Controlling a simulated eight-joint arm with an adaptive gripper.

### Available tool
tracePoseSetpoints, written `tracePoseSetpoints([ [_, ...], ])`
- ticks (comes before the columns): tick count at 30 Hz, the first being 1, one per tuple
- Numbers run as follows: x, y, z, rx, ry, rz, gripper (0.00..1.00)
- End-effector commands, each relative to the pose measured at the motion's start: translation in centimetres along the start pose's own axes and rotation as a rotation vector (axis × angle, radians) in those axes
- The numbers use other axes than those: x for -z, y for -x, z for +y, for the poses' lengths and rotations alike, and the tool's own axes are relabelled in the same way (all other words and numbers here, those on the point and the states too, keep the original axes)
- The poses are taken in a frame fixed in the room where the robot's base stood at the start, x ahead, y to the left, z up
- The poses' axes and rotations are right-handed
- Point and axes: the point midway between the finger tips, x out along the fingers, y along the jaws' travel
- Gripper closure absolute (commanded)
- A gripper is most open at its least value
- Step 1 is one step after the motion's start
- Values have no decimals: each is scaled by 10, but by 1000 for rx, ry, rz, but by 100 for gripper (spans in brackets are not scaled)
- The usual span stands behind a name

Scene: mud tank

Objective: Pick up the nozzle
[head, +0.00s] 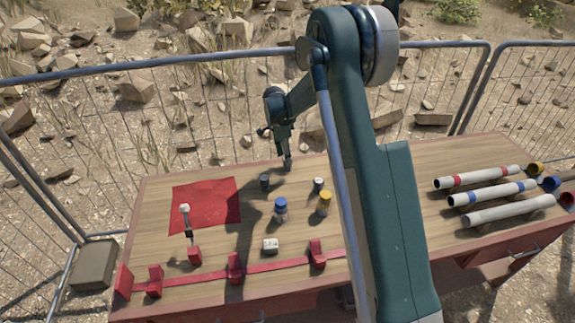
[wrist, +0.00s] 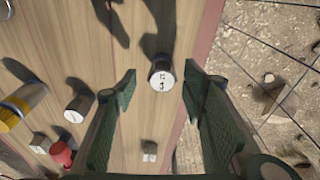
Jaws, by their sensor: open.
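My gripper (head: 287,164) hangs over the far part of the wooden table, pointing down. In the wrist view my gripper (wrist: 158,78) is open, with one finger on each side of a short cylinder (wrist: 161,77). The cylinder has a white end with dark markings and stands apart from both fingers. It may be the nozzle, but I cannot tell for sure. In the head view I cannot make it out by the gripper tip. A second white-topped cylinder (wrist: 75,108) stands to the left in the wrist view; it also shows in the head view (head: 318,184).
A yellow-capped jar (head: 324,204), a blue-capped jar (head: 281,208), a dark cylinder (head: 264,181) and a white block (head: 270,246) stand nearby. A red mat (head: 188,203) lies left. Several tubes (head: 492,192) lie right. My arm hides part of the table.

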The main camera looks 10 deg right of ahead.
Motion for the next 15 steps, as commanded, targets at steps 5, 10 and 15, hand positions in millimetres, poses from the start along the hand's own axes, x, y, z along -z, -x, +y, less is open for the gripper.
tracePoseSetpoints([
  [5,0,-10,-1,0,0,0,58],
  [10,1,-29,-4,0,-1,0,58],
  [15,1,-46,-4,0,0,0,58],
])
